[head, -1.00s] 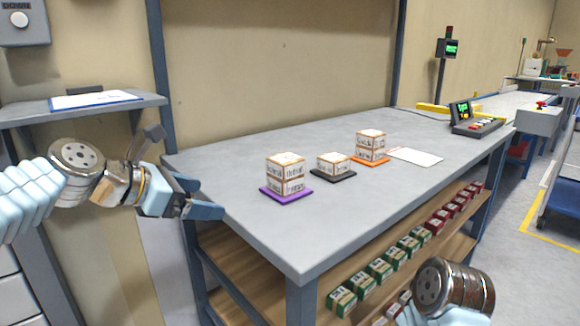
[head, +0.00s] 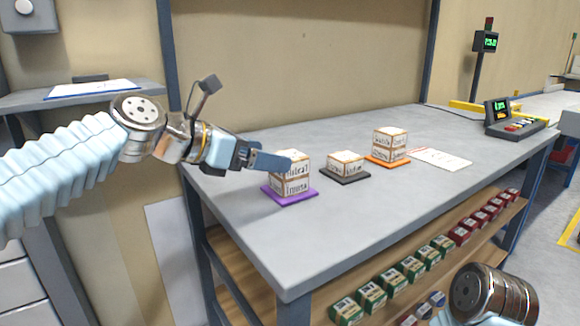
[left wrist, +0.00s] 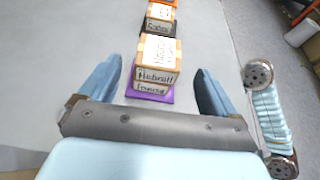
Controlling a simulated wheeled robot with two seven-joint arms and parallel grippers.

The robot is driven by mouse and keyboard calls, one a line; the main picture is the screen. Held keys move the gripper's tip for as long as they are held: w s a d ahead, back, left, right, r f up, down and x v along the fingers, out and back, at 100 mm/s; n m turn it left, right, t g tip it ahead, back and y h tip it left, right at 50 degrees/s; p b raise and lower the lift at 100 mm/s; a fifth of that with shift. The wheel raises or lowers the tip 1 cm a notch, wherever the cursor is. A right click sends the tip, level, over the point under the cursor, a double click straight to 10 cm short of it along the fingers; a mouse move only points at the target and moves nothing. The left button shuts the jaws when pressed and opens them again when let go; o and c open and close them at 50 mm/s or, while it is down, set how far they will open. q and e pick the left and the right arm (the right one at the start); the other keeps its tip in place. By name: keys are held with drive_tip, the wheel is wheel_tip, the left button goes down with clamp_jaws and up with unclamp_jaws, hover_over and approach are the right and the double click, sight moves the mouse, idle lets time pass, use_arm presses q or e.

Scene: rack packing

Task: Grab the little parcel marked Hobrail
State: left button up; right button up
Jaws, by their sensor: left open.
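The small white-and-tan parcel marked Hobrail (head: 291,164) is the upper box of a stack of two on a purple mat (head: 290,197). The lower parcel (head: 291,185) has a different label that I cannot read surely. In the left wrist view the Hobrail parcel (left wrist: 157,73) lies ahead, between the lines of my fingers. My left gripper (head: 278,161) is open and empty, with its fingertips close to the left side of the stack at about the upper parcel's height. I cannot tell whether they touch it. My right gripper is out of view.
A single parcel (head: 346,162) sits on a black mat, and a stack of two (head: 389,143) on an orange mat. A white sheet (head: 441,158) lies to their right. Green and dark red boxes line the shelf below. The grey tabletop (head: 330,225) in front is clear.

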sight(288, 155)
use_arm(q)
drive_tip(key=b+x, duration=0.1)
drive_tip(key=x, duration=0.5)
drive_tip(key=shift+w+d+f, duration=0.1)
drive_tip(key=shift+w+f, duration=0.05)
drive_tip(key=c, duration=1.1)
